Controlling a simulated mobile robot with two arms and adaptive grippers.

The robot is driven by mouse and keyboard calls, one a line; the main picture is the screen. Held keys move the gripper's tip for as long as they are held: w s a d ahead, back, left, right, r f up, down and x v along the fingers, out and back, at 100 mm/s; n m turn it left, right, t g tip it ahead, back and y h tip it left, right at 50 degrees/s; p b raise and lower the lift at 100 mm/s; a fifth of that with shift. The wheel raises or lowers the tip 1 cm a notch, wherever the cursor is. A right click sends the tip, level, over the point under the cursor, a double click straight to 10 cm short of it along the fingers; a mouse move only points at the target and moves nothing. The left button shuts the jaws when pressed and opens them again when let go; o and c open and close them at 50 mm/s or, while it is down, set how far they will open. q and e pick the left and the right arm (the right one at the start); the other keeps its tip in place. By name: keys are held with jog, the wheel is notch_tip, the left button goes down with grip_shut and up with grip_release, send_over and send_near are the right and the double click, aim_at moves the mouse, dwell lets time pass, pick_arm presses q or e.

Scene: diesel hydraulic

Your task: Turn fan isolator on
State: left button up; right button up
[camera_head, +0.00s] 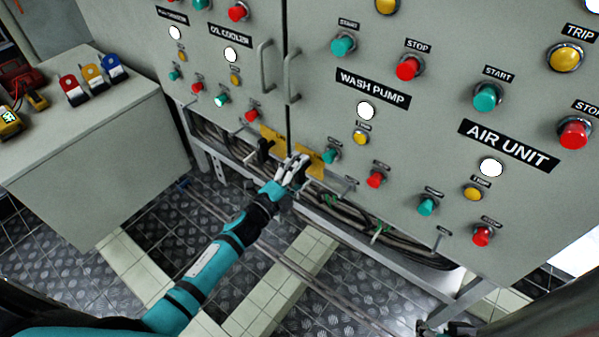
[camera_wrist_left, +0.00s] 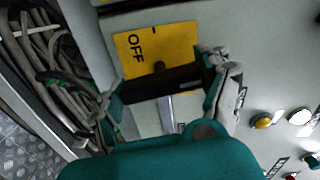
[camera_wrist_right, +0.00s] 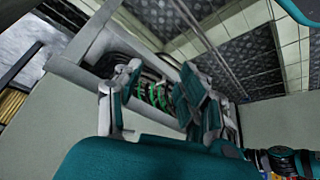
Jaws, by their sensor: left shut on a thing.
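My left gripper (camera_head: 293,172) is at the low edge of the grey cabinet, in front of the right-hand yellow isolator plate (camera_head: 310,165). In the left wrist view, this plate (camera_wrist_left: 150,50) reads OFF, and a black rotary handle (camera_wrist_left: 165,84) lies across it. My left gripper (camera_wrist_left: 165,88) is shut on that handle, a finger at each end. A second yellow plate (camera_head: 271,135) with a black handle (camera_head: 264,149) is just to the left. No label readable here names the fan isolator. My right gripper (camera_wrist_right: 160,100) is open and empty, apart from the cabinet.
The grey cabinet front (camera_head: 330,110) carries start and stop buttons, lamps and labels. Metal door handles (camera_head: 266,66) stick out above the isolators. Cables (camera_head: 375,235) run beneath the cabinet. A grey bench (camera_head: 110,150) with coloured padlocks (camera_head: 92,76) stands at the left.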

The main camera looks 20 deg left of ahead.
pick_arm(q)
jog(key=shift+m, duration=0.8)
pick_arm(e)
jog(key=shift+w+a+r+t, duration=0.15)
jog(key=shift+w+t, duration=0.1)
jog(key=shift+w, duration=0.2)
jog(key=shift+w+a+r+t, duration=0.1)
jog(key=shift+w+t, duration=0.15)
jog(key=shift+w, duration=0.2)
pick_arm(q)
jog(key=o, duration=1.1)
jog(key=shift+o, duration=0.2)
jog(key=v, duration=1.2)
